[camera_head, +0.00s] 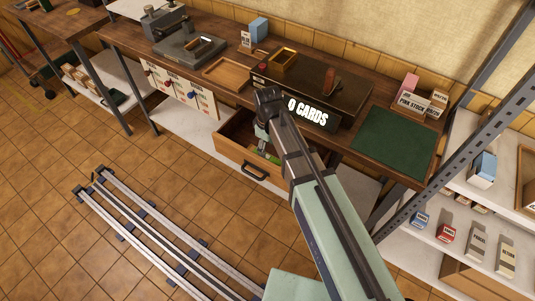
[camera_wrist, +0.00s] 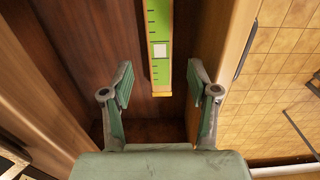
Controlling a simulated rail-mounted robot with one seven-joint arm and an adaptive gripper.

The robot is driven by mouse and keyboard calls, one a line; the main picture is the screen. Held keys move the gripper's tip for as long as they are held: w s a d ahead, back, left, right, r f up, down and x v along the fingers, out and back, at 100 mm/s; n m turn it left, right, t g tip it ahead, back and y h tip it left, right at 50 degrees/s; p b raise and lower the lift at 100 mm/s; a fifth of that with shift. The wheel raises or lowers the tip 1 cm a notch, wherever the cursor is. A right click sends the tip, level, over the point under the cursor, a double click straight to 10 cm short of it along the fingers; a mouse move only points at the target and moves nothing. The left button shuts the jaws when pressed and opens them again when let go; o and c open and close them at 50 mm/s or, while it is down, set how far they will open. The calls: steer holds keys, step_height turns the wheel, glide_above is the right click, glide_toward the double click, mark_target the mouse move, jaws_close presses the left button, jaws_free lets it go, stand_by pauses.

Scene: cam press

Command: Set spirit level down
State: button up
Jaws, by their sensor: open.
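The spirit level (camera_wrist: 159,73) is a green bar with dark marks, a pale window and a yellow end. In the wrist view it lies inside an open wooden drawer (camera_wrist: 222,65), its near end just ahead of the gap between my fingers. My gripper (camera_wrist: 160,85) is open, one finger on each side of the level's line, and touches nothing that I can see. In the head view my gripper reaches down into the drawer (camera_head: 236,158), and a bit of green shows there beside my arm. The far end of the level is cut off in the wrist view.
The drawer sits under a wooden bench with a black "0 CARDS" machine (camera_head: 335,95), a green mat (camera_head: 396,143) and a wooden tray (camera_head: 226,73). A shelf with small boxes (camera_head: 446,232) stands at the right. Tiled floor lies in front.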

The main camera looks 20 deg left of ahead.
mark_target(267, 157)
steer(key=shift+r+b, duration=0.5)
steer(key=shift+r, duration=2.35)
